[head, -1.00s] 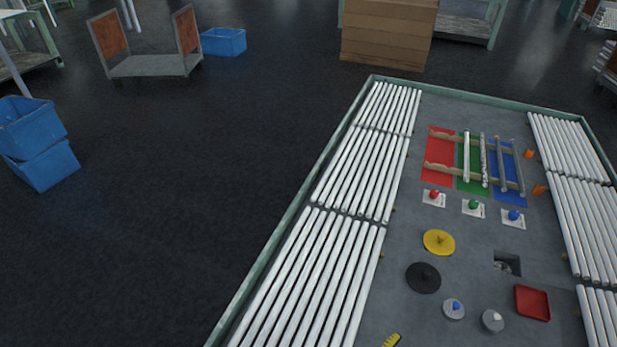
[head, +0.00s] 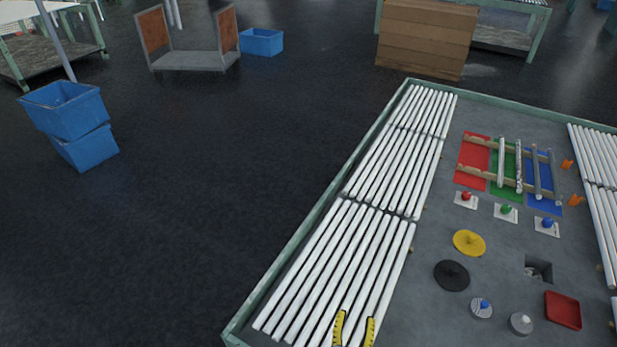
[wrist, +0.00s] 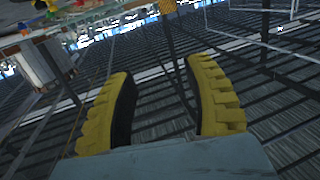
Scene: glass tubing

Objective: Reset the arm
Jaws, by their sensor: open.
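My gripper (head: 354,328) shows as two yellow fingertips with black markings at the bottom edge of the head view, over the near end of the left rows of white tubes. In the wrist view my gripper (wrist: 160,105) has its two yellow ridged fingers spread apart, with nothing between them. It is open and empty. The rest of my arm is out of the head view.
White tubes (head: 340,262) lie in rows along the table's left side. A yellow disc (head: 469,243), a black disc (head: 452,275) and a red tray (head: 563,310) lie nearby. Blue bins (head: 85,147) stand on open floor.

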